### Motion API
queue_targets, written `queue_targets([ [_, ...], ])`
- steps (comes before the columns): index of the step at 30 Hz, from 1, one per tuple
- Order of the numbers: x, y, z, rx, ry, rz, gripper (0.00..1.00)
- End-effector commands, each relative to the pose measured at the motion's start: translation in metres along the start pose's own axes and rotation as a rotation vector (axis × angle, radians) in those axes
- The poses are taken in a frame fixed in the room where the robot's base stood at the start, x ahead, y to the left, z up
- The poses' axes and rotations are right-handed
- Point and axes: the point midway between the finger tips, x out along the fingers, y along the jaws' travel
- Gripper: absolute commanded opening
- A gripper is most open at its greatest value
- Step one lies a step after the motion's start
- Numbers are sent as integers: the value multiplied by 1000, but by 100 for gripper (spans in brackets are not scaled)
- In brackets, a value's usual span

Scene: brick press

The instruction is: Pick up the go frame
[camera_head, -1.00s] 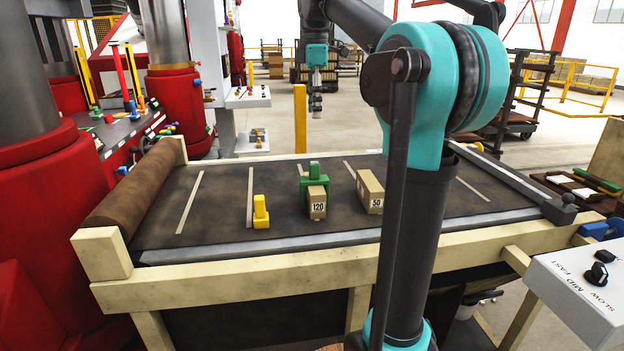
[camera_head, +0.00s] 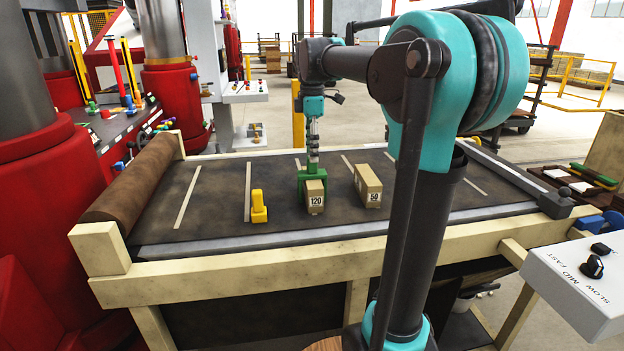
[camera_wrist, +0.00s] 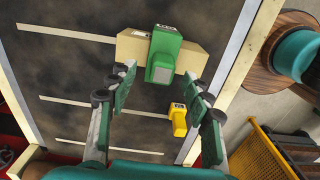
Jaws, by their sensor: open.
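The go frame, which I take to be the green frame (camera_head: 303,186), stands over the tan brick marked 120 (camera_head: 315,199) on the dark table. In the wrist view the green frame (camera_wrist: 168,42) crosses the tan brick (camera_wrist: 131,46), with its raised block toward my gripper.
A yellow piece (camera_head: 259,208) stands left of the green frame, near my right-hand finger in the wrist view (camera_wrist: 179,120). A brick marked 50 (camera_head: 368,186) stands close on the right. A roller (camera_head: 136,185) lies along the table's left end.

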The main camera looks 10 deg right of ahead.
Motion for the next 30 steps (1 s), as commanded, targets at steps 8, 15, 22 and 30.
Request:
queue_targets([
  [8,32,-3,-1,0,0,0,50],
  [15,34,-3,-1,0,0,0,50],
  [22,34,-3,-1,0,0,0,24],
  [30,34,-3,-1,0,0,0,0],
])
